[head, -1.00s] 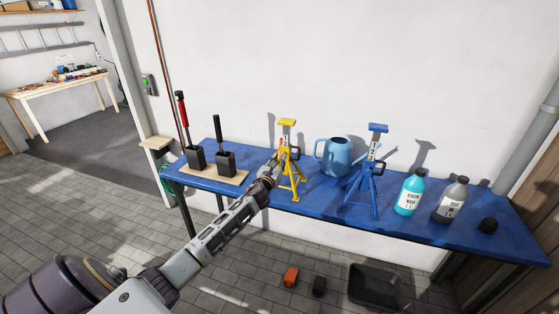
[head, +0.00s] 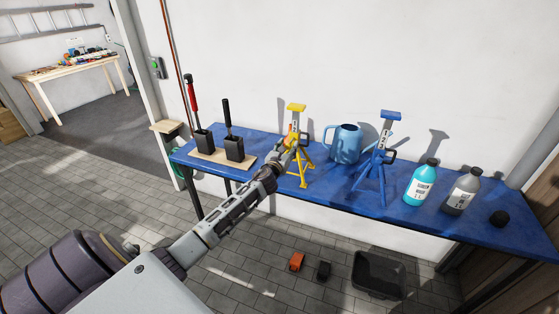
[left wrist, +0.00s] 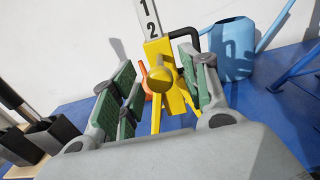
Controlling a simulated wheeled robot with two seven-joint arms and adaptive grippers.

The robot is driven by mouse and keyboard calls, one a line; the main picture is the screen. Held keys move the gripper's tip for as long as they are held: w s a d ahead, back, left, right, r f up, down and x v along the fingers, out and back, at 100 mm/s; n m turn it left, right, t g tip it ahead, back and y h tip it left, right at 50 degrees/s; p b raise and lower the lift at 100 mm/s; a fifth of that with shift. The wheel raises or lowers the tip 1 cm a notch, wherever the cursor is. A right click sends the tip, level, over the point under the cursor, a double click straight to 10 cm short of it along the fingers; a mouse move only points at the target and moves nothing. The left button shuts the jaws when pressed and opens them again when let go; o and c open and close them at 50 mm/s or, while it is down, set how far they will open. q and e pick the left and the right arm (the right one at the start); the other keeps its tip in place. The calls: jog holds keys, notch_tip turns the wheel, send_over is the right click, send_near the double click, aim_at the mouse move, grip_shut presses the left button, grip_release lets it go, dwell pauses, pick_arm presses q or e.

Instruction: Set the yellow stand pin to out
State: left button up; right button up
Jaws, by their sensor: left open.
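The yellow stand (head: 298,146) stands upright on the blue bench, left of the watering can. Its column with the numbers 1 and 2 shows in the left wrist view (left wrist: 150,22). A round yellow knob (left wrist: 160,78), apparently the pin's head, faces the wrist camera at the front of the stand. My left gripper (head: 286,156) reaches the stand from the front left. In the left wrist view its open fingers (left wrist: 165,88) lie on both sides of the knob, with gaps visible. A black bent handle (left wrist: 186,34) sticks out right of the column. My right gripper is out of view.
A blue watering can (head: 345,143) and a blue stand (head: 381,150) stand to the right, then two bottles (head: 421,184) (head: 461,192). Two black holders with handles (head: 204,141) (head: 234,148) stand on a board to the left. The blue bench top (head: 330,194) is clear in front.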

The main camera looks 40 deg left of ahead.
pick_arm(q)
jog(key=v, duration=1.1)
jog(key=shift+s, duration=0.2)
dwell(0.4)
jog(key=shift+d+n, duration=0.15)
jog(key=shift+n, duration=0.25)
dwell(0.3)
